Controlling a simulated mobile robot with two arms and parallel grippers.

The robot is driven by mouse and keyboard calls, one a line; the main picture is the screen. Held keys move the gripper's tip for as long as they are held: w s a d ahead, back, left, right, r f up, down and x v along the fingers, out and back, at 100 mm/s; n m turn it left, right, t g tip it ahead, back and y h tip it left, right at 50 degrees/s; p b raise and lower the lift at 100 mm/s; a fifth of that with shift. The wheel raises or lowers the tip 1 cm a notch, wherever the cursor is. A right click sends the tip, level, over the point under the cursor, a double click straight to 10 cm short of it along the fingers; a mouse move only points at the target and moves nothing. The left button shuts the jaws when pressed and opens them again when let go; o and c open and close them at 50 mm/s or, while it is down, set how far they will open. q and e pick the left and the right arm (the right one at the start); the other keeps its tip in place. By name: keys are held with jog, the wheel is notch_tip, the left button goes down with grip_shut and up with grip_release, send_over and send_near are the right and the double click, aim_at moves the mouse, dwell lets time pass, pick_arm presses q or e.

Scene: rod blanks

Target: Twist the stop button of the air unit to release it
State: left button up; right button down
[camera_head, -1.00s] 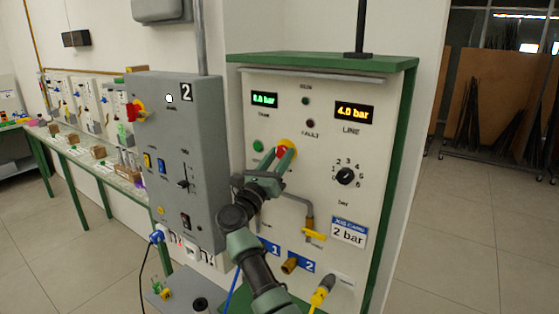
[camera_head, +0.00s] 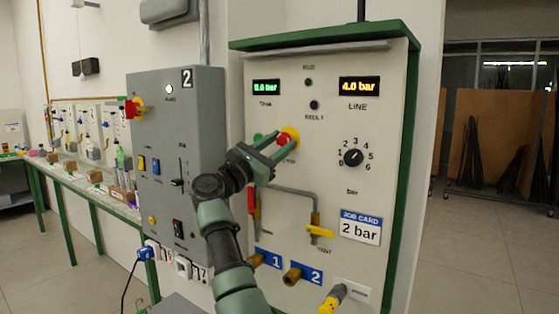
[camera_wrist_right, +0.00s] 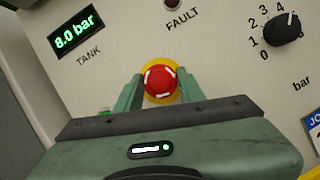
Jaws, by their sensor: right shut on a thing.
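The air unit (camera_head: 390,110) is a cream panel in a green frame. Its stop button (camera_head: 283,140) is a red mushroom head on a yellow ring, with white arrow marks that show in the right wrist view (camera_wrist_right: 160,81). My right gripper (camera_head: 278,145) has its two green fingers on either side of the red head; the right wrist view also shows the fingertips (camera_wrist_right: 160,84) there. It is shut on the button. The head camera sees it from the side, so part of the button is hidden by the fingers. My left gripper is not in view.
The panel also carries the tank display (camera_head: 266,87), the line display (camera_head: 359,86), a black pressure knob (camera_head: 353,157), a yellow-handled valve (camera_head: 320,231) and hose ports (camera_head: 293,275). A grey control box (camera_head: 150,215) stands left of it. Open floor (camera_head: 470,265) lies to the right.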

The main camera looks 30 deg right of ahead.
jog(key=shift+r+m+g+b, duration=0.2)
jog(key=shift+m+g+b, duration=0.2)
jog(key=shift+m, duration=0.2)
jog(key=shift+r, duration=0.1)
jog(key=c, duration=1.2)
grip_release()
jog(key=o, duration=0.3)
jog(key=shift+d, duration=0.2)
jog(key=shift+o, duration=0.2)
jog(key=shift+w+d+f, duration=0.15)
jog(key=shift+f, duration=0.1)
jog(key=b+v, duration=0.2)
jog(key=v, duration=0.5)
jog(key=shift+a, duration=0.3)
jog(key=shift+f, duration=0.15)
